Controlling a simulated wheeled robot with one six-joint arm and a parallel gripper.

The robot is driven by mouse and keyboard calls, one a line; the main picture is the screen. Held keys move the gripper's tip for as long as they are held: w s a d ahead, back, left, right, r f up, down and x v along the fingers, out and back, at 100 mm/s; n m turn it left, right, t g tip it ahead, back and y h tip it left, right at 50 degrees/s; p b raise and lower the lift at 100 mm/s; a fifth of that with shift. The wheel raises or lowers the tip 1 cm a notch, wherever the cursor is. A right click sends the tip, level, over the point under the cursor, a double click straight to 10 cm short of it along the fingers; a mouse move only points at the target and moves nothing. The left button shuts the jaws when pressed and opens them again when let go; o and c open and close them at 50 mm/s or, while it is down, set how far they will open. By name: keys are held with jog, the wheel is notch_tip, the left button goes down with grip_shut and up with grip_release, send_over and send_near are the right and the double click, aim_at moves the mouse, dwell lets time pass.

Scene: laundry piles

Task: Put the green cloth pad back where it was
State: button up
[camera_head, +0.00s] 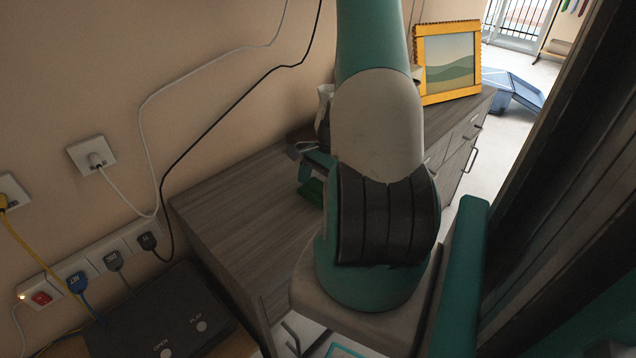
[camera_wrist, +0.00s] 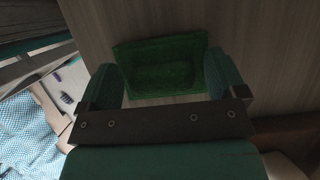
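The green cloth pad (camera_wrist: 162,63) lies on the wooden cabinet top in the wrist view. It is a rectangle with a raised rim. In the head view a small dark green part of it (camera_head: 311,192) shows beside my arm; the rest is hidden. My gripper (camera_wrist: 163,70) is above the pad, its two teal fingers wide apart, one near each short end. The fingertips overlap the pad's ends in the picture; I cannot tell if they touch it. In the head view my gripper (camera_head: 306,168) is mostly behind my arm.
The cabinet top (camera_head: 240,208) is bare to the left. A yellow-framed picture (camera_head: 449,62) stands at its far end, with a whitish object (camera_head: 325,98) near the wall. Cables hang along the wall. A dark box (camera_head: 160,315) sits lower left. A blue checked cloth (camera_wrist: 25,140) lies below.

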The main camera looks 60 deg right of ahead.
jog(key=v, duration=1.2)
jog(key=shift+r, duration=0.25)
jog(key=w+a+r+n, duration=0.4)
jog(key=a+n, duration=0.1)
jog(key=a, duration=0.4)
jog(key=w+a+r+n+g, duration=0.1)
jog(key=w+a+r+n, duration=0.2)
jog(key=a+n, duration=0.35)
jog(key=w+a+r+n, duration=0.3)
jog(key=w+a+r, duration=0.1)
jog(key=a, duration=0.7)
jog(key=s+a+r+n, duration=0.2)
jog(key=s+a+n, duration=0.4)
jog(key=a, duration=0.3)
jog(key=s+a+r+n, duration=0.2)
jog(key=s+a+n, duration=0.5)
jog(key=a, duration=0.3)
jog(key=shift+r+n, duration=0.2)
jog(key=shift+n, duration=0.45)
jog(key=shift+s+a, duration=0.1)
